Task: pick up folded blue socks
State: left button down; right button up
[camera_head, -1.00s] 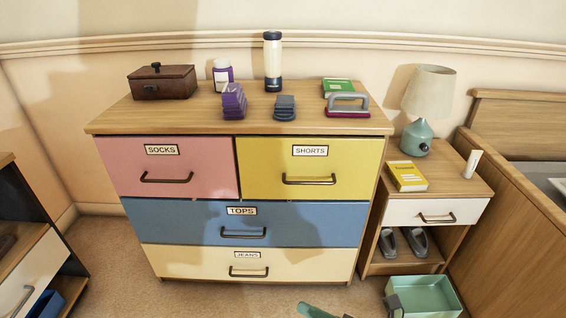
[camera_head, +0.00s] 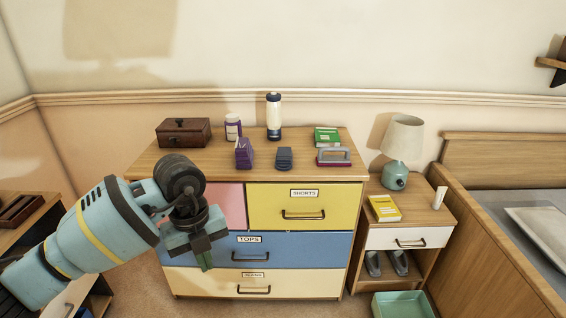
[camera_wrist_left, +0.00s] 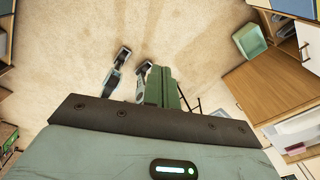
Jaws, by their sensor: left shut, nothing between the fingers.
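The folded blue socks (camera_head: 284,158) appear as a small dark blue-grey bundle on the wooden dresser top (camera_head: 345,172). They lie between a folded purple bundle (camera_head: 244,153) and a stapler-like item with a grey handle (camera_head: 333,156). My left gripper (camera_head: 206,262) is shut and empty. It points down in front of the dresser's blue drawer, left of and well below the socks. Its green fingers also show in the left wrist view (camera_wrist_left: 160,87), over the carpet. My right gripper is out of view.
A brown box (camera_head: 183,132), a purple-labelled bottle (camera_head: 233,127), a tall flask (camera_head: 273,117) and a green box (camera_head: 327,136) stand behind. A nightstand (camera_head: 425,217) with a lamp (camera_head: 402,150) is on the right. A green bin (camera_head: 403,305) is on the floor.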

aim_at(284, 154)
jog(key=i+j+z, duration=0.4)
jog(key=i, duration=0.15)
jog(key=i+j+z, duration=0.35)
jog(key=i+j, duration=0.15)
jog(key=i+j+z, duration=0.4)
jog(key=j, duration=0.4)
